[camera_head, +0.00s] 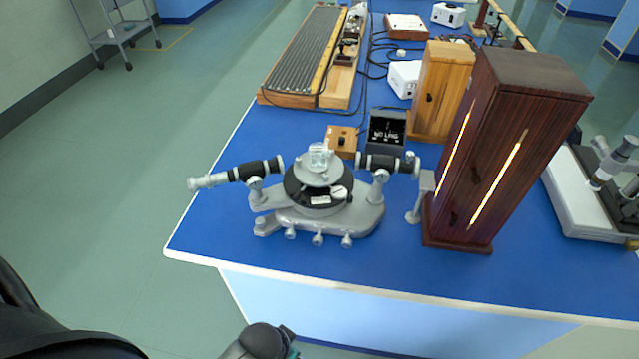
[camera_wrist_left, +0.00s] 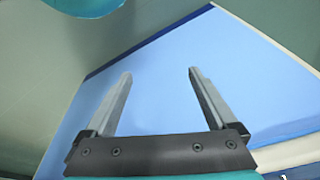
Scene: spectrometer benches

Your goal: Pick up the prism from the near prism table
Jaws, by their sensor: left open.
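The clear prism (camera_head: 319,154) sits on the small round grey prism table (camera_head: 318,176) in the middle of the near spectrometer (camera_head: 318,210). The spectrometer stands near the front left corner of the blue bench, with dark-barrelled tubes on both sides of the prism table. My left gripper (camera_wrist_left: 160,74) is open in the left wrist view, with nothing between its two fingers. Behind the fingers is the light blue side of the bench. The prism is not in the left wrist view. No gripper jaws show in the head view, and my right gripper is in neither view.
A tall dark wooden lamp box (camera_head: 500,150) with glowing slits stands right of the spectrometer.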

